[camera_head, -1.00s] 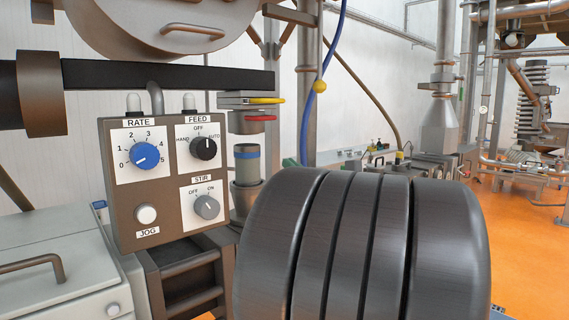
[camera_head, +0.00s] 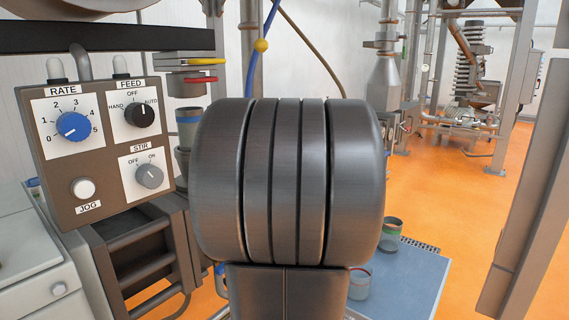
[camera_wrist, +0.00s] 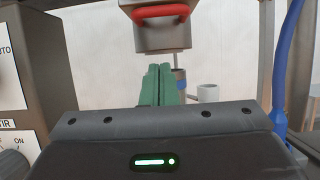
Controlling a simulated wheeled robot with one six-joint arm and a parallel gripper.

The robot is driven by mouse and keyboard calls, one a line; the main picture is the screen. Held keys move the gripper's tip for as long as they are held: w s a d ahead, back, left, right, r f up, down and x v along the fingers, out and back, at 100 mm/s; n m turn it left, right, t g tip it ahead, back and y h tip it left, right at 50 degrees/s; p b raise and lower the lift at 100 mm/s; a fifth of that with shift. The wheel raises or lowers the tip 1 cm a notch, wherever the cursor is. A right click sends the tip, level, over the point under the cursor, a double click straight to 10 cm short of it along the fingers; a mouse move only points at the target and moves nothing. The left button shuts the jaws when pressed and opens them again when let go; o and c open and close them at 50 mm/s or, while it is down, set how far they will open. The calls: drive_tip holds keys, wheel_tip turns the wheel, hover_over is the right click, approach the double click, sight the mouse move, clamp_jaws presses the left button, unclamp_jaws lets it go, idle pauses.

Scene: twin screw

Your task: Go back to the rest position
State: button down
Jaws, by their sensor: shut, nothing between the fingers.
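My gripper (camera_wrist: 159,72) shows in the wrist view as two green fingers, closed together and empty. They are below a steel outlet (camera_wrist: 161,37) with a red handle (camera_wrist: 161,12); I cannot tell the exact gap. In the head view my dark, ribbed arm joint fills the middle and hides the gripper. The control panel (camera_head: 70,120) stands left of my arm, with a blue RATE dial (camera_head: 73,126), a black FEED knob (camera_head: 139,114) and a grey STIR knob (camera_head: 149,176). The panel's edge also shows at the left of the wrist view (camera_wrist: 48,75).
A yellow handle (camera_head: 201,60) and a red handle (camera_head: 200,79) are behind the panel. A blue hose (camera_head: 263,42) hangs behind my arm. A blue-grey table (camera_head: 415,285) with cups (camera_head: 390,231) is at right. A grey post (camera_head: 535,190) stands far right.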

drive_tip(key=shift+w+a+r+p, duration=0.2)
drive_tip(key=shift+r+p, duration=0.35)
drive_tip(key=shift+r, duration=0.3)
drive_tip(key=shift+w+a+r+p, duration=0.1)
drive_tip(key=shift+a+r+p, duration=0.1)
drive_tip(key=shift+r+p, duration=0.5)
drive_tip(key=shift+w+a+r+p, duration=0.2)
drive_tip(key=shift+r+p, duration=0.25)
drive_tip(key=shift+r, duration=0.5)
drive_tip(key=shift+f, duration=0.15)
drive_tip(key=s+d+f+b, duration=0.5)
drive_tip(key=d+f+b, duration=0.1)
drive_tip(key=d+f, duration=0.15)
drive_tip(key=w+a+r+p, duration=0.5)
drive_tip(key=a+r+p, duration=0.1)
drive_tip(key=a+r, duration=0.2)
wheel_tip(320, 180, down, 10)
drive_tip(key=b, duration=0.5)
drive_tip(key=b+v, duration=0.2)
drive_tip(key=v, duration=0.7)
drive_tip(key=shift+s+d, duration=0.2)
drive_tip(key=shift+d, duration=0.15)
